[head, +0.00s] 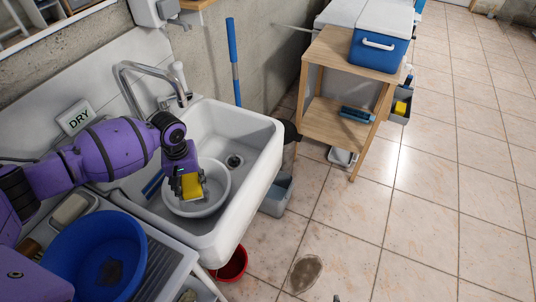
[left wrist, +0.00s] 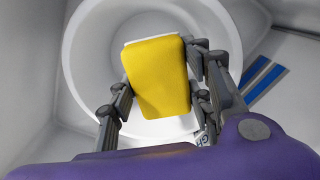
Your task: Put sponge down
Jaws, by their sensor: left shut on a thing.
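A yellow sponge (head: 191,186) with a pale edge is held by my left gripper (head: 189,184) over a white round basin. In the left wrist view the sponge (left wrist: 158,76) sits between the two fingers of the left gripper (left wrist: 160,95). The white basin (head: 214,206) stands inside the sink; it also shows behind the sponge in the left wrist view (left wrist: 88,62). The sponge hides part of the basin's floor, and I cannot tell how high above it the sponge is. My right gripper is not seen.
The white sink (head: 252,144) has a metal tap (head: 127,68) at its back. A red bucket (head: 233,266) is on the floor. A wooden table (head: 327,124) stands at back right.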

